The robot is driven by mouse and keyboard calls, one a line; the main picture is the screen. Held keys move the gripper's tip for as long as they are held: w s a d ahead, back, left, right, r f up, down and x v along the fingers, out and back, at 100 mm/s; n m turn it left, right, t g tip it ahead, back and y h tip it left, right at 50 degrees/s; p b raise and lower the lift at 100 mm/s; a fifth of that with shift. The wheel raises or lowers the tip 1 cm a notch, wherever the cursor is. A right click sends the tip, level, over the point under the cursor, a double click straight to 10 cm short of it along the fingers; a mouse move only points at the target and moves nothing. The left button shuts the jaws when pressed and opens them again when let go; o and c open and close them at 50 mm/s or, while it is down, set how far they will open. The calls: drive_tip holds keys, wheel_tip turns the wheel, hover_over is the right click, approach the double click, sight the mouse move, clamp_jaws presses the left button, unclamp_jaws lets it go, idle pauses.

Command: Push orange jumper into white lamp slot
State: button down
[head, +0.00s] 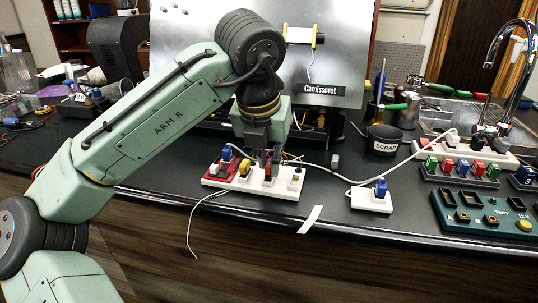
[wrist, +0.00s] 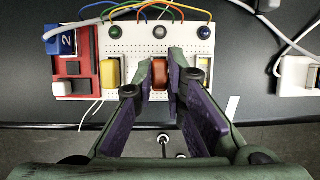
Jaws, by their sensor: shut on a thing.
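The white board (head: 280,189) lies on the dark counter, and its row of lamps runs along the top in the wrist view. The white lamp (wrist: 160,32) is in the middle, between a green lamp (wrist: 115,32) and a blue lamp (wrist: 204,32). The orange jumper (wrist: 160,78) is in line below the white lamp. My gripper (wrist: 160,88) is shut on it, with a purple-padded finger at each side. Its lower part and the slot are hidden, so I cannot tell how deep it sits. My gripper also shows over the board in the head view (head: 266,158).
A yellow jumper (wrist: 110,73) stands left of the orange one. A red module (wrist: 72,74) with a blue block (wrist: 61,41) is at the board's left end. A white outlet (head: 370,201), scrap cup (head: 384,139) and jumper rack (head: 461,173) are to the right.

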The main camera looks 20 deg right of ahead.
drive_tip(key=shift+f, duration=0.35)
idle(0.7)
drive_tip(key=shift+r+p, duration=0.1)
drive_tip(key=shift+p, duration=0.55)
idle(0.4)
drive_tip(key=c, duration=1.6)
unclamp_jaws()
drive_tip(key=shift+o, duration=0.2)
drive_tip(key=v, duration=1.2)
